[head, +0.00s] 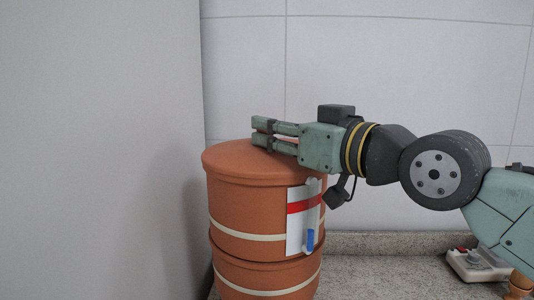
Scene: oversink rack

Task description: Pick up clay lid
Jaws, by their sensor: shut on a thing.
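The clay lid (232,160) is a round terracotta disc on top of a tall terracotta clay filter (235,205). It looks level, and I see no clear gap under its rim. My gripper (262,132) comes in from the right, lying nearly level over the top of the lid. Its green and dark fingers are shut on the clay lid near the middle of its top. The part between the fingers is mostly hidden by them.
The filter has cream bands and a white label (303,215) with red and blue. A grey wall or cabinet side (100,150) stands close on the left. Tiled wall (420,60) is behind. A light device (478,262) sits on the speckled counter (385,243) at right.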

